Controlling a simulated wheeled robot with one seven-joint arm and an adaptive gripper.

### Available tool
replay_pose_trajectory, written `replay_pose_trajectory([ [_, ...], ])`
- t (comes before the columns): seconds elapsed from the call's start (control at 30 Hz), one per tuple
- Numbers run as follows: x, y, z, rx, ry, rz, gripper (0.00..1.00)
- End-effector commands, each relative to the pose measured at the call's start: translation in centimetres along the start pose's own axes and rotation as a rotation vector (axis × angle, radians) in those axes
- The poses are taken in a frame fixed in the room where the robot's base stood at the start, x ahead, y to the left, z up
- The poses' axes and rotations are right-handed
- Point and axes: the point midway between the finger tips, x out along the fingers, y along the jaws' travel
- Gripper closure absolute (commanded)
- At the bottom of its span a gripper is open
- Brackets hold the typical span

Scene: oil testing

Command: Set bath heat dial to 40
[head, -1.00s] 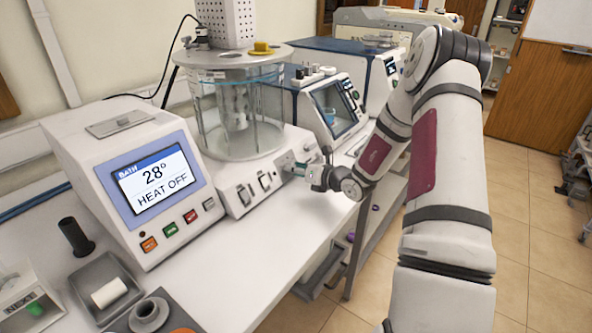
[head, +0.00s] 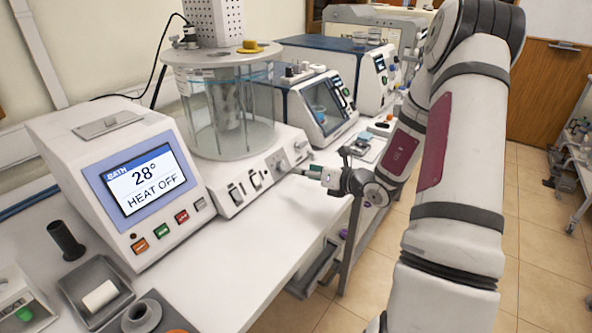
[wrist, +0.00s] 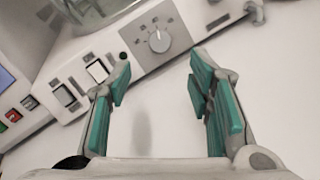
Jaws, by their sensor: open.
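The bath heat dial is a round grey knob (wrist: 158,40) with tick marks around it, on the white front panel of the bath; in the wrist view its pointer mark is near the top. In the head view the dial (head: 279,163) is small and its setting cannot be read. The bath display (head: 145,178) reads 28° and HEAT OFF. My gripper (wrist: 159,72) is open and empty, its teal-padded fingers spread on either side below the dial, apart from it. In the head view my gripper (head: 298,170) is just right of the panel.
Two rocker switches (wrist: 97,71) sit left of the dial on the panel. The glass bath jar (head: 228,110) stands above it. Coloured buttons (head: 160,230) lie under the display. The white bench top (head: 245,235) in front is clear.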

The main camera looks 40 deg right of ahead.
Motion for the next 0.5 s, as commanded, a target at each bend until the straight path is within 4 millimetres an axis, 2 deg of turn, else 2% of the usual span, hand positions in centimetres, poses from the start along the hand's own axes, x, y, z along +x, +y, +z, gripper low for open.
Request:
replay_pose_trajectory([
  [0.1,-1.7,0.0,0.0,-0.001,-0.001,-0.001,0.53],
  [0.2,-2.5,0.0,0.0,0.0,0.0,-0.001,0.53],
  [0.5,-2.9,0.0,0.0,0.0,0.0,0.001,0.53],
])
